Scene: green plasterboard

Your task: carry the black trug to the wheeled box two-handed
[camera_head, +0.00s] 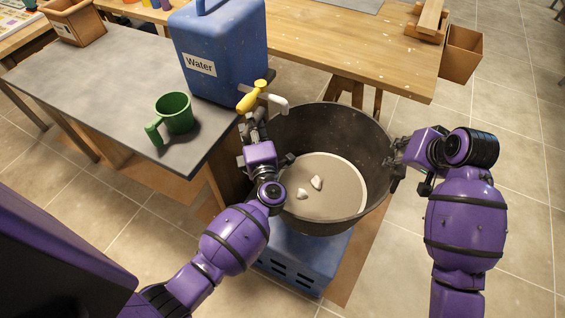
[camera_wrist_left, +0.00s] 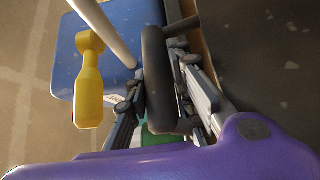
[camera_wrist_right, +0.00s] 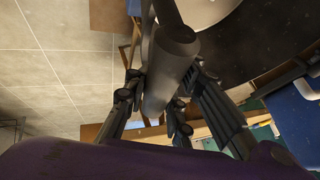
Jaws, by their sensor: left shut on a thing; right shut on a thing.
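The black trug (camera_head: 345,122) is a round tub in the middle of the head view, with a pale disc of contents and two small white lumps (camera_head: 316,182) inside. Below it in the picture is a blue box (camera_head: 308,262) with slots in its side; its wheels do not show. My left gripper (camera_head: 262,128) is shut on the trug's left side, and the left wrist view shows a dark handle (camera_wrist_left: 160,80) between the fingers. My right gripper (camera_head: 394,162) is shut on the right side, with a dark grip (camera_wrist_right: 170,70) between its fingers in the right wrist view.
A blue water container (camera_head: 222,50) with a yellow-handled tap (camera_head: 254,97) stands on the grey table (camera_head: 95,95), its spout close to my left gripper. A green mug (camera_head: 174,113) stands near the table's edge. A wooden workbench (camera_head: 340,45) is behind. Tiled floor is open at right.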

